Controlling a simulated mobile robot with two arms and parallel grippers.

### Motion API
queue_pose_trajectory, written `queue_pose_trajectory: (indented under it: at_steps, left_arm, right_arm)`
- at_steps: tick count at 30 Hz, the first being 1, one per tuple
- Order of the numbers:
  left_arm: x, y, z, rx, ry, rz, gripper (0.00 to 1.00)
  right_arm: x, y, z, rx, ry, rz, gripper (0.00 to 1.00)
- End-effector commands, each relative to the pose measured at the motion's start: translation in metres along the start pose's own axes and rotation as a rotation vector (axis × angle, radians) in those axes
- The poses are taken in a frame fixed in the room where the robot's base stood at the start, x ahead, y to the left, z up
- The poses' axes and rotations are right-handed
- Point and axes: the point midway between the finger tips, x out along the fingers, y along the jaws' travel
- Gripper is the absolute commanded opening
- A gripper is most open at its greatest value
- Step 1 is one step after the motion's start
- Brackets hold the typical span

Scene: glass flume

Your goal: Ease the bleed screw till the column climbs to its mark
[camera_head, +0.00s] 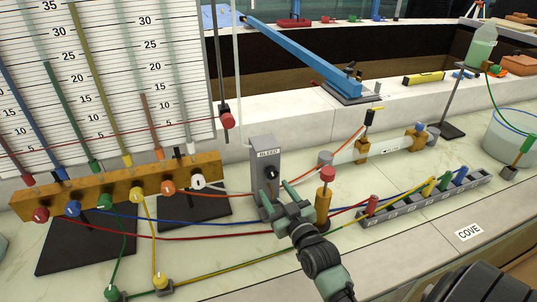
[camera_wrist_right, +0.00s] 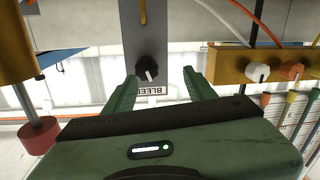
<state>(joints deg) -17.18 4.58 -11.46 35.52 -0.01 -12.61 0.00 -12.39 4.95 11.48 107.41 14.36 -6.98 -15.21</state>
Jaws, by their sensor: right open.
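The bleed screw is a black knob with a pale pointer line (camera_head: 272,173) on the front of a grey box labelled BLEED (camera_head: 265,150). It also shows in the right wrist view (camera_wrist_right: 147,70). My right gripper (camera_head: 276,190) is open, its fingers pointing at the box. In the wrist view its green fingers (camera_wrist_right: 160,92) stand on either side of the knob, seemingly apart from it. Coloured columns stand before a ruled scale board (camera_head: 190,70); the orange one (camera_head: 152,125) is shorter than the yellow one (camera_head: 95,80). I cannot tell which mark is meant.
A brass manifold (camera_head: 120,188) with several coloured knobs stands left of the box. A brass post with a red top (camera_head: 325,200) stands close right of my gripper. Coloured hoses cross the bench to a grey rail (camera_head: 425,208). A red knob (camera_head: 227,120) sits on an upright rod.

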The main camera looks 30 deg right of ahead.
Motion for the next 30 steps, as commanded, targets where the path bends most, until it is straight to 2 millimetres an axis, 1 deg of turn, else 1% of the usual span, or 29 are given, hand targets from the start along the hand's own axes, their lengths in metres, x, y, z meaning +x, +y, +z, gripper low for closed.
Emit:
queue_pose_trajectory:
  at_steps: [1, 3, 5, 8, 10, 18, 22, 26, 30]
  left_arm:
    - [-0.026, -0.001, -0.002, 0.000, 0.000, 0.000, 0.56]
    - [-0.036, -0.001, -0.003, 0.000, 0.000, 0.000, 0.56]
    - [-0.041, -0.001, -0.004, 0.000, 0.000, 0.000, 0.56]
    - [-0.043, -0.001, -0.004, 0.000, 0.000, 0.000, 0.56]
    - [-0.043, -0.001, -0.004, 0.000, 0.000, 0.000, 0.56]
    - [-0.048, -0.001, -0.004, 0.000, 0.000, 0.000, 0.56]
    - [-0.049, -0.001, -0.004, 0.000, 0.000, 0.000, 0.56]
    - [-0.049, -0.001, -0.005, 0.000, 0.000, 0.000, 0.56]
    - [-0.049, -0.001, -0.005, 0.000, 0.000, 0.000, 0.56]
  right_arm:
    - [-0.001, 0.005, -0.012, 0.011, -0.002, 0.018, 0.56]
    - [-0.003, 0.009, -0.010, 0.011, 0.002, 0.047, 0.56]
    - [-0.005, 0.013, -0.007, 0.011, 0.002, 0.067, 0.56]
    - [-0.003, 0.016, -0.002, 0.009, 0.001, 0.087, 0.56]
    - [0.003, 0.017, 0.000, 0.008, 0.002, 0.089, 0.56]
    - [0.046, 0.021, -0.001, 0.006, 0.004, 0.088, 0.56]
    - [0.062, 0.021, -0.001, 0.006, 0.003, 0.087, 0.56]
    - [0.070, 0.022, 0.000, 0.005, 0.003, 0.087, 0.56]
    - [0.072, 0.022, 0.000, 0.005, 0.002, 0.087, 0.56]
